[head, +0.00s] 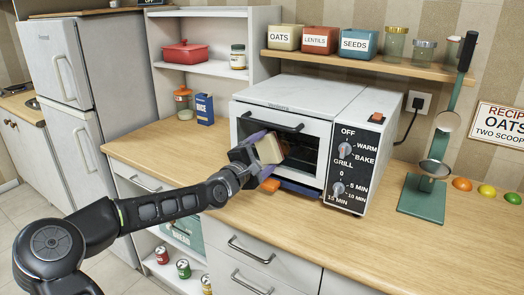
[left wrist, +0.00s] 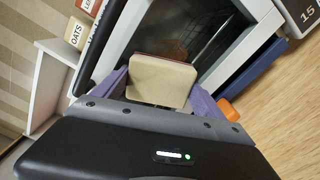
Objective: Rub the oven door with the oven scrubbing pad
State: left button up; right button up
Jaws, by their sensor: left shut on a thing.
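The white toaster oven (head: 292,97) stands on the wooden counter, its door (head: 318,128) closed, with a dark window and a black handle (head: 271,122) along the top. My left gripper (head: 257,157) is shut on the beige scrubbing pad (head: 268,149), in front of the door's left and middle part. In the left wrist view the pad (left wrist: 160,83) sits between the two purple fingers (left wrist: 158,98), with a reddish-brown layer along its far edge. The door glass (left wrist: 190,35) lies just beyond it. I cannot tell whether the pad touches the door. My right gripper is not in view.
A blue object (head: 299,188) lies under the oven's front, with an orange piece (head: 270,184) near my gripper. A green stand (head: 423,193) is right of the oven. A rice box (head: 204,109) and jar (head: 184,103) stand left.

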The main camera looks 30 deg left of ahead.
aim_at(291, 151)
pick_arm(q)
jog(key=shift+d, duration=1.3)
jog(key=shift+w+d+p, duration=0.1)
jog(key=shift+d+p, duration=0.25)
jog(key=shift+d, duration=1.55)
jog(key=shift+a+r, duration=0.1)
jog(key=shift+a, duration=0.05)
